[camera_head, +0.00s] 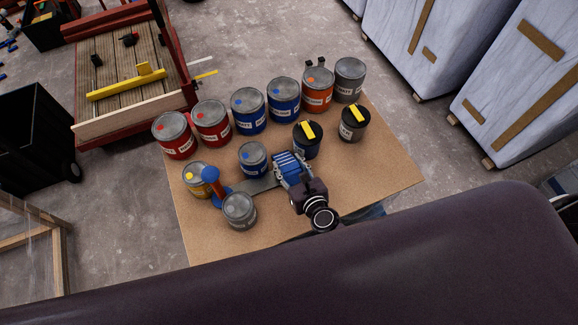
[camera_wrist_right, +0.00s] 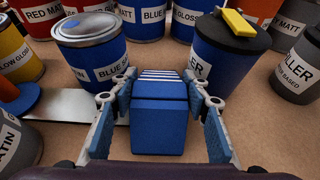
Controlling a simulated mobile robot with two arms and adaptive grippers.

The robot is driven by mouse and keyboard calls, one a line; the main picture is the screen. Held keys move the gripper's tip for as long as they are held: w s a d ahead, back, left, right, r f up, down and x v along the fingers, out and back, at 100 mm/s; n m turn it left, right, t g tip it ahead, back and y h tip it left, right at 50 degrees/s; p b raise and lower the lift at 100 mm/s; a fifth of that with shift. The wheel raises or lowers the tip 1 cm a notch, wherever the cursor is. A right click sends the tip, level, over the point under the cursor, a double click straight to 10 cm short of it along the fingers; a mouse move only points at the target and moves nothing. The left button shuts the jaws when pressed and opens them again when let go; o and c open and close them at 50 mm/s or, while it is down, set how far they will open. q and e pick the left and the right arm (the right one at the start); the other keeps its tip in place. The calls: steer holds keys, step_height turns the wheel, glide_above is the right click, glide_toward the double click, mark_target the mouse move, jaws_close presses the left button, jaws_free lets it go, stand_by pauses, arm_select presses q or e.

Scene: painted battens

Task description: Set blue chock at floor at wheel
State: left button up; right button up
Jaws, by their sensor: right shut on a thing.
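My right gripper (camera_head: 288,165) is over the brown board, among the paint cans. In the right wrist view its two fingers (camera_wrist_right: 160,88) are shut on the sides of a blue chock (camera_wrist_right: 159,128), a block with pale stripes at its far end. The chock also shows between the fingers in the head view (camera_head: 291,168). I cannot tell from these frames whether it touches the board. My left gripper is not in view.
The brown board (camera_head: 375,185) holds red, blue, orange, grey and yellow cans. A small blue can (camera_head: 253,158), a grey can (camera_head: 239,211) and a flat metal strip (camera_head: 258,184) are near my gripper. A red-framed cart (camera_head: 130,128) stands upper left; wrapped crates (camera_head: 525,80) stand right.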

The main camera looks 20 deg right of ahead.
steer(key=o, duration=1.6)
steer(key=shift+s, duration=0.15)
